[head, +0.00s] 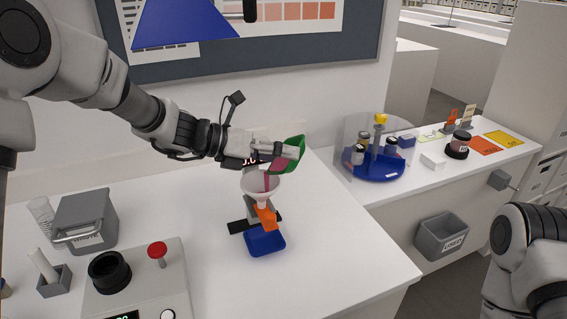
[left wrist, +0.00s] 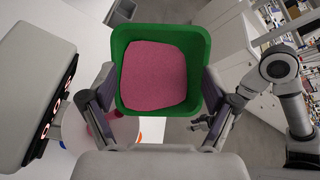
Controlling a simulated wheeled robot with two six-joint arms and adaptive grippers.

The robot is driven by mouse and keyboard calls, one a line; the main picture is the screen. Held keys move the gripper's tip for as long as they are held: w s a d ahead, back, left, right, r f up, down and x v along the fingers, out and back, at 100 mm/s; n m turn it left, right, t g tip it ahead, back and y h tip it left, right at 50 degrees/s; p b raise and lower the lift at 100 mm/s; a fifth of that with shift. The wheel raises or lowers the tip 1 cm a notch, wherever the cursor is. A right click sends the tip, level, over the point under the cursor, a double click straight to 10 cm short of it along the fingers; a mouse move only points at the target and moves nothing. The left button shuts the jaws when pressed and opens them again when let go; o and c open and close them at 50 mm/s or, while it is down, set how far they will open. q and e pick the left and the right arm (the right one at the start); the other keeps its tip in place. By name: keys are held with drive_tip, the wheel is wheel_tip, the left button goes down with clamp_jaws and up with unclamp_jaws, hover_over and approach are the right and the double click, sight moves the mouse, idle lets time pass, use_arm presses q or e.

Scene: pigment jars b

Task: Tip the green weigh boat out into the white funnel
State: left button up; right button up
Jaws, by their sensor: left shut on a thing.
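The green weigh boat (head: 297,150) is held in the air by my left gripper (head: 290,150), shut on it above the white funnel (head: 250,185). In the left wrist view the boat (left wrist: 120,60) lies between the two fingers, with a flat patch of pink powder (left wrist: 153,78) inside. In the head view the boat is steeply tilted. A pink streak (head: 266,181) shows between boat and funnel. The funnel sits over a small stand, with an orange part (head: 266,216) below. My right gripper (left wrist: 202,123) is small in the left wrist view; its jaw state is unclear.
A blue carousel (head: 375,168) with jars stands right. Bare white table lies front right.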

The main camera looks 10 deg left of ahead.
use_arm(q)
drive_tip(key=shift+s+a+r+n+t+h+b, duration=0.15)
drive_tip(key=shift+a+n+t+h+b, duration=0.4)
drive_tip(key=shift+h+b, duration=1.05)
drive_tip(key=a+n+t+h+b, duration=0.1)
drive_tip(key=t+h+b, duration=0.1)
drive_tip(key=b, duration=0.1)
drive_tip(key=a+n+t+h+b, duration=0.1)
drive_tip(key=a+t+h+b, duration=0.1)
drive_tip(key=b, duration=0.1)
drive_tip(key=s+a+n+t+h+b, duration=0.1)
drive_tip(key=a+t+h+b, duration=0.1)
drive_tip(key=b, duration=0.2)
drive_tip(key=shift+f+n+h, duration=0.2)
drive_tip(key=shift+n+h, duration=0.1)
drive_tip(key=shift+n, duration=0.05)
